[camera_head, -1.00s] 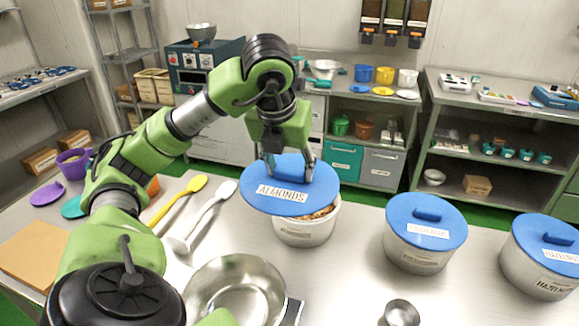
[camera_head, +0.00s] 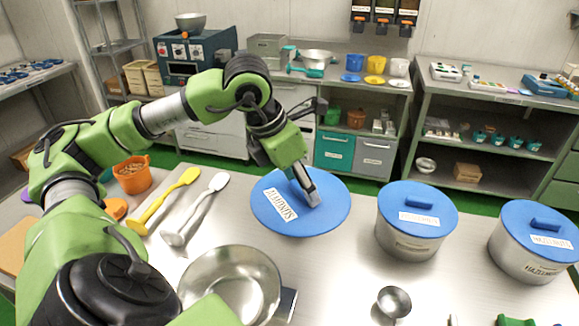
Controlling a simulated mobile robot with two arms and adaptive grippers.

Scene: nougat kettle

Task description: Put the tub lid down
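The round blue tub lid (camera_head: 272,202), labelled ALMONDS, is in the middle of the view, over the far part of the steel table. My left gripper (camera_head: 309,191) reaches down from above and is shut on the lid's handle, which is mostly hidden by the fingers. The lid looks slightly tilted and its label is turned. My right gripper is not in view.
Two lidded tubs (camera_head: 402,238) (camera_head: 520,262) stand to the right. A steel bowl (camera_head: 230,285) and a small metal cup (camera_head: 394,301) are nearer. Yellow (camera_head: 160,205) and white (camera_head: 195,210) spatulas and an orange bucket (camera_head: 132,178) lie left. Table (camera_head: 335,265) is bare between bowl and tubs.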

